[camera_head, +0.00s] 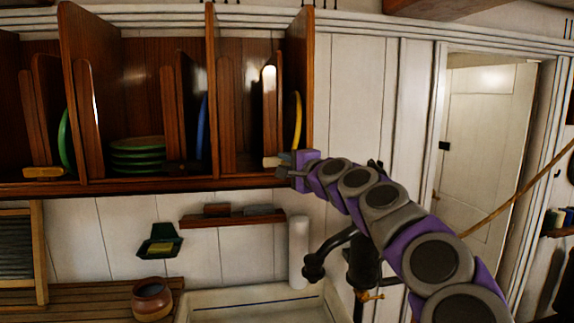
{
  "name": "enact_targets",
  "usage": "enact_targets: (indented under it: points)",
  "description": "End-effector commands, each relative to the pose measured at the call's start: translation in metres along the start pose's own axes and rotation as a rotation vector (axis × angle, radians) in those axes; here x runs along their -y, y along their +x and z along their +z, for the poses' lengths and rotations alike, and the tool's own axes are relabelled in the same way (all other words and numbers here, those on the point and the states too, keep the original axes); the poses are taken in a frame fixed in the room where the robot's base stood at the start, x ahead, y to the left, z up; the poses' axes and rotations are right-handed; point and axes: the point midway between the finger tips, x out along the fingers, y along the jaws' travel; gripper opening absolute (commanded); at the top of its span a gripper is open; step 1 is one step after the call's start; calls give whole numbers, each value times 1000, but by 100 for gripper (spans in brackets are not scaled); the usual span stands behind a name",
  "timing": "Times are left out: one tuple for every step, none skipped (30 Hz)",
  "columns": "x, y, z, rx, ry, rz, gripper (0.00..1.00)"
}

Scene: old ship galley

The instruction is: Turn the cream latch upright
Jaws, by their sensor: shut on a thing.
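The cream latch (270,162) is a small pale bar at the lower right of the wooden plate rack, by the right-hand compartment. It appears to lie roughly level, and its right end is hidden by my gripper. My gripper (288,172) reaches in from the right at the end of my purple and grey arm. It is shut on the cream latch, at the rack's lower front edge.
The wooden rack (150,188) holds green plates (137,150), a blue plate (203,125) and a yellow plate (298,120). An orange latch (43,173) sits far left. Below are a small shelf (230,220), a brown pot (152,300) and a sink (250,300). A black pump (362,262) stands under my arm.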

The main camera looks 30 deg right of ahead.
Motion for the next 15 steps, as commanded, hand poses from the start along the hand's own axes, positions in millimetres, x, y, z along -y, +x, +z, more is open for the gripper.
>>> enact_targets:
  points:
    - [-3, 1, 1, 3, -4, 7, 0]
    - [-3, 1, 0, 3, -7, 8, 0]
    - [-3, 1, 0, 3, -14, 11, 0]
    - [-3, 1, 0, 3, -21, 15, 0]
    - [-3, 1, 0, 2, -28, 18, 0]
    - [-3, 1, 0, 2, -41, 24, 0]
    - [-3, 1, -1, 2, -52, 29, 0]
    - [-3, 1, -1, 1, -65, 35, 0]
    - [-2, 1, -1, 1, -85, 43, 0]
    - [-2, 2, -1, 1, -102, 50, 0]
    - [-2, 2, -1, 0, -121, 58, 0]
    - [-2, 2, -1, -1, -148, 69, 0]
    - [-2, 2, -2, -1, -171, 79, 0]
    - [-2, 2, -2, -1, -194, 89, 0]
    - [-2, 2, -2, 0, -224, 103, 0]
